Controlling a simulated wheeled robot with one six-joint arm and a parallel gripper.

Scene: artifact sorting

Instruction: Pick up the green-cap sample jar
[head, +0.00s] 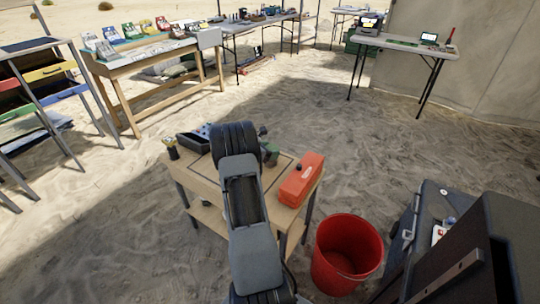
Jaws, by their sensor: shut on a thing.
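A small dark green object (271,155) shows just right of my arm, at the work table's far side. It may be the green-cap sample jar, but it is too small and too covered to be sure. My arm rises through the middle of the view and bends over the table. It hides its own end, so I cannot see the fingertips or what is between them.
The small wooden work table (208,185) holds a black tray (196,139), a small dark jar (172,148) and an orange-red box (302,180). A red bucket (347,255) stands at its right. Dark cases (440,225) stand at far right.

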